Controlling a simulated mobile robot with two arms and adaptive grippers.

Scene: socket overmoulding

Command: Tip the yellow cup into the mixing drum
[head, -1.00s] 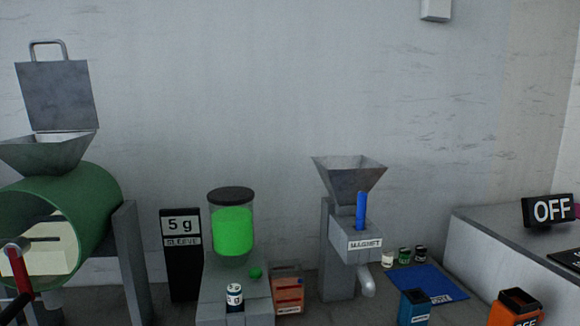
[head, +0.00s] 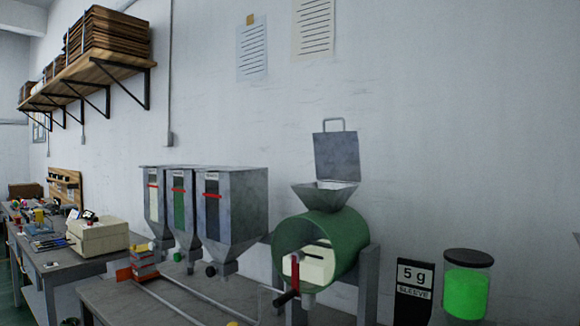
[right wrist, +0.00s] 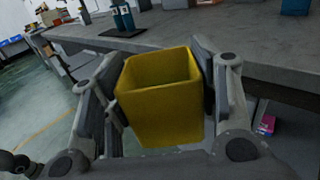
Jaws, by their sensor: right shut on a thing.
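The yellow cup (right wrist: 160,108) is in the right wrist view, between the fingers of my right gripper (right wrist: 165,85). The gripper is shut on its sides, and the cup's open mouth shows. The cup is held beside the edge of the grey bench. The mixing drum (head: 345,238) is green and lies on its side in a stand in the head view. A grey hopper (head: 326,194) with its lid (head: 337,157) raised sits on top of it. Neither gripper shows in the head view, and my left gripper is in no view.
Grey metal bins (head: 232,210) stand left of the drum on the bench. A 5 g sleeve sign (head: 415,285) and a green-filled dispenser (head: 466,290) stand right of it. A red-handled crank (head: 294,278) sticks out at the drum's front.

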